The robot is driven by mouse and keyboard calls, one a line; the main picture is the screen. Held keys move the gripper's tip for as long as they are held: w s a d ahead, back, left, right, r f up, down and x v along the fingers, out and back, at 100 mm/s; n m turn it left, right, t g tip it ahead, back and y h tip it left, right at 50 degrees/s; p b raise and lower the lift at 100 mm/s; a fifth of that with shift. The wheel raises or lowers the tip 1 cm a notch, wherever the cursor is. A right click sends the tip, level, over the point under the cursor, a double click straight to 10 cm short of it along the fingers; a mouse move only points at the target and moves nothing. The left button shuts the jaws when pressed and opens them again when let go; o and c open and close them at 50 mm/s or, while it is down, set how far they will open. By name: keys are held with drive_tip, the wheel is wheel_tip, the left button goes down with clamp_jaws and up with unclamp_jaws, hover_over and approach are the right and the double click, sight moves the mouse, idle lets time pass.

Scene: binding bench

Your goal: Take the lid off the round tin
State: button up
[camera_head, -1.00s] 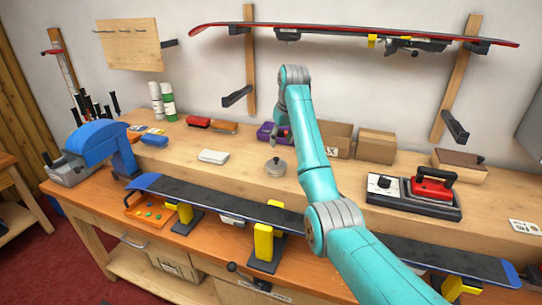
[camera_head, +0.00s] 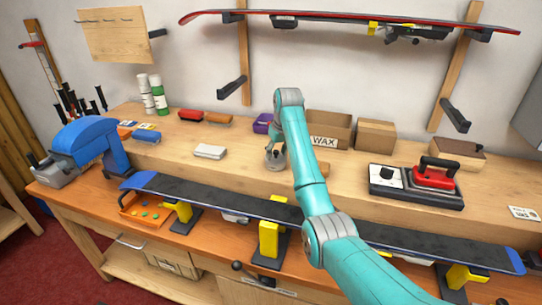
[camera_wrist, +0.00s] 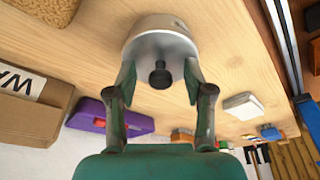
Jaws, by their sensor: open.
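The round tin (camera_head: 275,163) is small, grey and metallic and stands upright on the raised wooden shelf of the bench. In the wrist view the tin (camera_wrist: 155,22) shows at the top, with its pale lid (camera_wrist: 178,50) facing me. A dark round knob (camera_wrist: 160,74) sticks out from the middle of the lid. My gripper (camera_wrist: 159,80) is open, one finger on each side of the knob, with a visible gap to it on both sides. In the head view my gripper (camera_head: 275,150) is right above the tin and partly hides the lid.
An open cardboard box marked WAX (camera_head: 327,130) and a closed box (camera_head: 376,135) stand right of the tin. A purple box (camera_head: 262,123) is behind it and a white block (camera_head: 210,152) left. A long dark board (camera_head: 220,200) lies in front. A red iron (camera_head: 435,175) sits right.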

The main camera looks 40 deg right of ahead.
clamp_jaws()
idle(0.3)
